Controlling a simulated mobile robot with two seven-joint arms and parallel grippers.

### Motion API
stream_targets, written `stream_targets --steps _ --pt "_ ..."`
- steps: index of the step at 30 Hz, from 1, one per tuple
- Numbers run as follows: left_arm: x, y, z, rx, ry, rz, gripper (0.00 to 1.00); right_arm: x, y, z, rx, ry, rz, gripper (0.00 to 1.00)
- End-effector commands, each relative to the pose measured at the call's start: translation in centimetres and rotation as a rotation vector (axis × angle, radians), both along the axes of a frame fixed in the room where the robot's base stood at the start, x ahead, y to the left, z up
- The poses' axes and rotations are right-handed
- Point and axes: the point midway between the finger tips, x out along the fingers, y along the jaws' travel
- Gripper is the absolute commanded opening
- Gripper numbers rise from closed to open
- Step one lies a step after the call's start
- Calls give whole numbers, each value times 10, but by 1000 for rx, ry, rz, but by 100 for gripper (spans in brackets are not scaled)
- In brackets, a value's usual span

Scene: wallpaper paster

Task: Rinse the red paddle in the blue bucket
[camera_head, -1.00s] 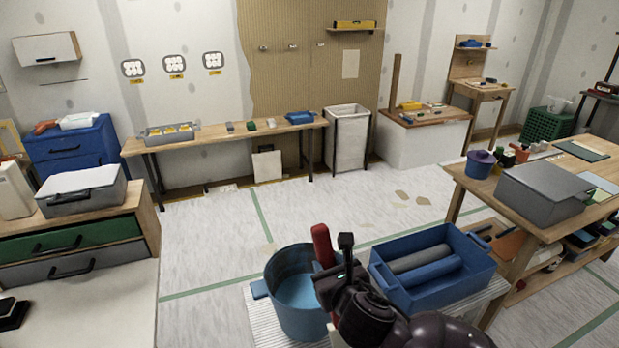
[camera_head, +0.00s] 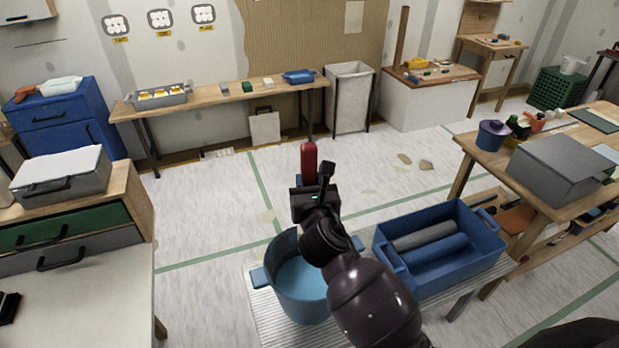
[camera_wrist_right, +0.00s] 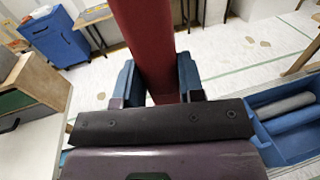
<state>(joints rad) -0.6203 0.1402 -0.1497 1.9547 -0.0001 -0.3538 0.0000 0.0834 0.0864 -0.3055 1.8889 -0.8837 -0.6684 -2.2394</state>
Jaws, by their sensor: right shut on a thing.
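The red paddle (camera_head: 309,160) stands upright in my right gripper (camera_head: 311,182), beyond the far rim of the blue bucket and above its level. In the right wrist view the paddle (camera_wrist_right: 147,40) runs up between the two blue fingers of my right gripper (camera_wrist_right: 157,85), which are shut on it. The blue bucket (camera_head: 289,300) holds light blue water and sits on a ribbed white surface. My right arm hides the bucket's right part. My left gripper is not in view.
A blue tray (camera_head: 450,270) with a grey and a blue roller stands right of the bucket. A wooden table (camera_head: 460,180) with a grey case (camera_head: 562,168) is at the right. A drawer cabinet (camera_head: 140,215) is at the left.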

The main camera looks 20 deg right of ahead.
Motion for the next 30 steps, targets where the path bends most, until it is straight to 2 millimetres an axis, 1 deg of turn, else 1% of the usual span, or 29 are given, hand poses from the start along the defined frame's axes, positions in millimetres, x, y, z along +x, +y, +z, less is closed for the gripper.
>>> stream_targets --steps 1,3,12,13,16,23,30 --pt "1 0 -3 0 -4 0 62 0 0 -7 2 1 0 6" --pt "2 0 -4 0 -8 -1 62 0 0 -14 3 0 1 6" --pt "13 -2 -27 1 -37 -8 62 0 0 -47 1 2 1 6" --pt "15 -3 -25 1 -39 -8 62 0 0 -48 0 2 0 6" --pt "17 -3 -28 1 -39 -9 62 0 0 -56 0 1 1 6" --pt "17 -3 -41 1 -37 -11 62 0 0 -79 0 2 1 6" --pt "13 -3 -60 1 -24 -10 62 0 0 -102 1 2 2 6"
